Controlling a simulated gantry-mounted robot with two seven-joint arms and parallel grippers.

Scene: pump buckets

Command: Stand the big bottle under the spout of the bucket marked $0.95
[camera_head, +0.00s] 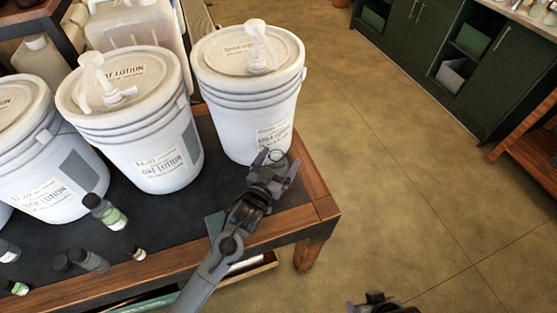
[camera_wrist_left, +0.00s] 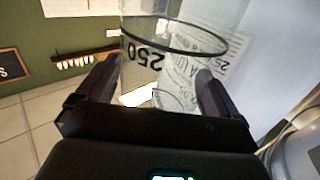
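A clear cylindrical vessel (camera_head: 277,156) is between my left gripper's fingers (camera_head: 275,163), beside the front of the right-hand white bucket (camera_head: 245,95). In the left wrist view this vessel (camera_wrist_left: 175,60) has a dark ring and the digits 250, and both fingers (camera_wrist_left: 160,75) flank it closely, seemingly gripping it. Its base is unclear. The right-hand bucket has a white pump spout (camera_head: 262,40) on its lid. The middle bucket (camera_head: 135,120) has one too (camera_head: 105,85). Price marks are too small to read. My right gripper (camera_head: 378,302) is only partly visible at the bottom edge.
Another bucket (camera_head: 40,160) stands at the left. Dark bottles, one with a green label (camera_head: 106,212), stand or lie on the dark wooden-edged table (camera_head: 180,225). The table's corner is just right of my left gripper. Open floor (camera_head: 400,180) lies beyond.

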